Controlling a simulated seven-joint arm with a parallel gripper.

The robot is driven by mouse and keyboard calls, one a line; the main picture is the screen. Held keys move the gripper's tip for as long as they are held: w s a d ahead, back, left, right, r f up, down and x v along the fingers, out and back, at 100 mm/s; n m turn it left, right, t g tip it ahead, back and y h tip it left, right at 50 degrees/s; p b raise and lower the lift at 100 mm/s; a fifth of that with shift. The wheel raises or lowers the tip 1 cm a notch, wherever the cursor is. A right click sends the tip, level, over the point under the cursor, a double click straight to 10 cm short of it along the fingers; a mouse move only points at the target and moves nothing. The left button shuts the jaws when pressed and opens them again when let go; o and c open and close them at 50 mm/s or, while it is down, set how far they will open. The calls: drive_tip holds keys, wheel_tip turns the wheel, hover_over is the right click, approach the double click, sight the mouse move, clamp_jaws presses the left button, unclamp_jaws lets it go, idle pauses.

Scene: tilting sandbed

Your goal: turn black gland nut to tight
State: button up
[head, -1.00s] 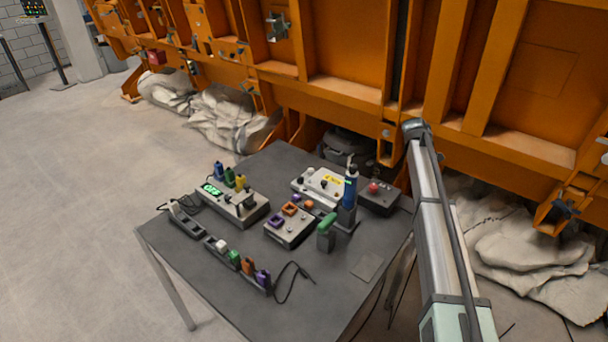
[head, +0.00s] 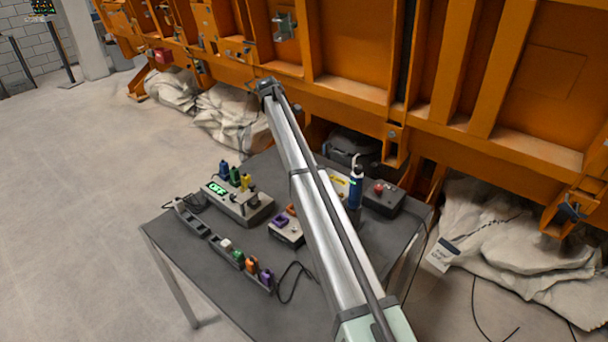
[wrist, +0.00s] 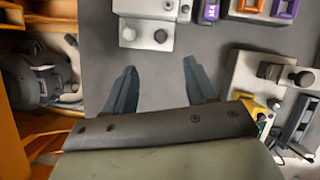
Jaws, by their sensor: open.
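My gripper (wrist: 159,64) is open and empty in the wrist view, its two blue-grey fingers apart over the grey tabletop. A second light box (wrist: 268,75) to the right carries a dark round knob (wrist: 301,77). I cannot tell for sure which dark part is the black gland nut. In the head view my arm crosses over the table and hides part of the devices; the gripper itself does not show there.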

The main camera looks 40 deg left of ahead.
drive_tip(key=x, duration=1.3)
drive_tip(key=shift+f, duration=0.3)
drive_tip(key=shift+c, duration=0.3)
clamp_jaws()
drive_tip(key=shift+w+m, duration=0.1)
drive_tip(key=shift+m, duration=0.3)
drive_tip(key=m+g, duration=0.2)
drive_tip(key=m, duration=0.2)
drive_tip(key=shift+w+m, duration=0.2)
drive_tip(key=shift+m, duration=0.2)
drive_tip(key=m+g, duration=0.1)
drive_tip(key=m, duration=0.2)
drive_tip(key=m+g+y, duration=0.1)
drive_tip(key=m, duration=0.2)
drive_tip(key=shift+d, duration=0.1)
drive_tip(key=shift+m, duration=0.3)
